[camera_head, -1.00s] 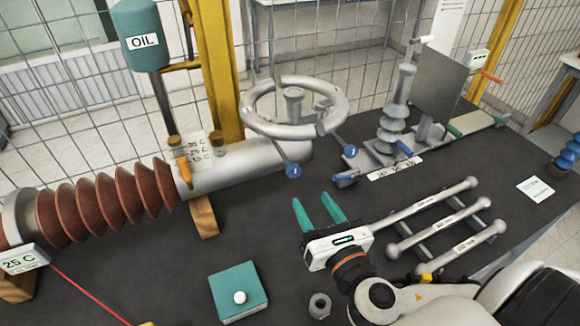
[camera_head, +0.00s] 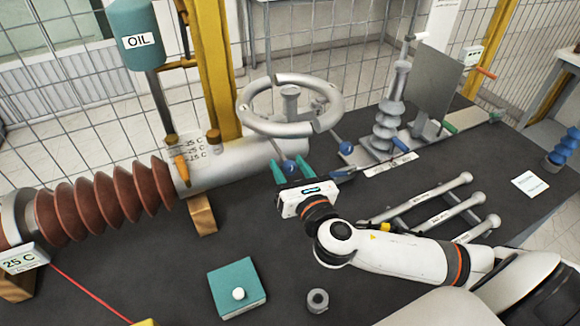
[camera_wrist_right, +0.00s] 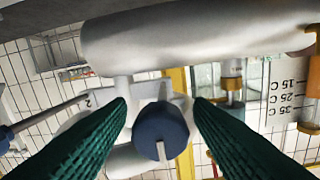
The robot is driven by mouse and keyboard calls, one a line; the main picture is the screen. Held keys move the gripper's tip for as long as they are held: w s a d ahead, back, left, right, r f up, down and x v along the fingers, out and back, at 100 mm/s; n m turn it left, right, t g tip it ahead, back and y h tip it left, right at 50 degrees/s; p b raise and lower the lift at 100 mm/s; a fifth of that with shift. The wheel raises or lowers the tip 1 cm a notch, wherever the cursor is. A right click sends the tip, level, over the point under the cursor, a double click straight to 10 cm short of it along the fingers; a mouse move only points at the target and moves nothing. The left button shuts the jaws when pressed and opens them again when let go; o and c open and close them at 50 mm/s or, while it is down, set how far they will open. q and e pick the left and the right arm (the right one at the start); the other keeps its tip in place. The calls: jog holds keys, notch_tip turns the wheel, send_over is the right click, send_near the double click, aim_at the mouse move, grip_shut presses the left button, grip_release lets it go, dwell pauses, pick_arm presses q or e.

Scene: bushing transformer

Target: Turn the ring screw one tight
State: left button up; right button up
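The grey ring (camera_head: 328,118) sits above the light grey cylinder of the bushing. Ring screw one, with a blue knob (camera_head: 290,168), sticks out below the ring's front side; the knob is large in the wrist view (camera_wrist_right: 161,132). My right gripper (camera_head: 291,161) has its two teal fingers spread, one on each side of this knob. In the wrist view the gripper (camera_wrist_right: 160,100) is open, with narrow gaps seeming to show beside the knob. A second screw with a blue knob (camera_head: 346,147) stands to the right. My left gripper is out of view.
The brown ribbed bushing (camera_head: 105,195) lies at left on wooden blocks (camera_head: 202,215). A teal box with a white button (camera_head: 238,288) and a small nut (camera_head: 317,300) are at the front. Grey rods (camera_head: 445,215) lie at right, partly behind my arm.

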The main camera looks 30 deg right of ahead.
jog(key=c, duration=0.9)
